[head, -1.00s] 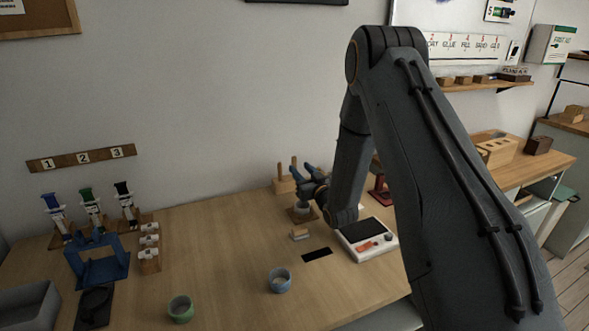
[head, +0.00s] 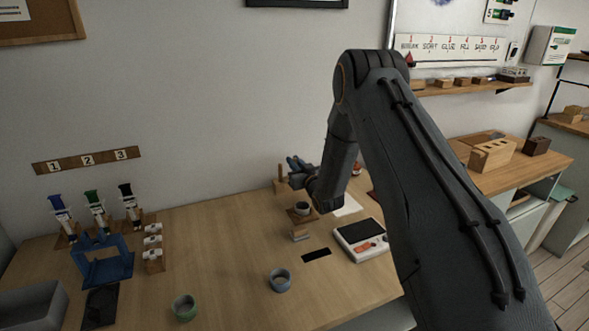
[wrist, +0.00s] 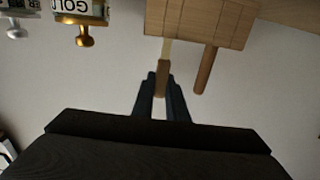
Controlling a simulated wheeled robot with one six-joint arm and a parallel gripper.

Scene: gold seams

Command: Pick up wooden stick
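My gripper (wrist: 161,77) points at a wooden holder (wrist: 197,22) with two upright wooden sticks. In the wrist view one wooden stick (wrist: 162,80) lies between the two dark fingers, its end reaching back past the fingertips. Little gap shows on either side, and I cannot tell whether both fingers press on it. The other stick (wrist: 206,70) is apart, to the right of the fingers. In the head view my gripper (head: 291,168) is at the holder, and one stick (head: 281,173) shows to its left. Most of the holder is hidden there.
A small cup (head: 302,208) on a wooden base stands below my gripper. A scale (head: 360,240), a blue cup (head: 279,280) and a green cup (head: 184,307) are nearer.

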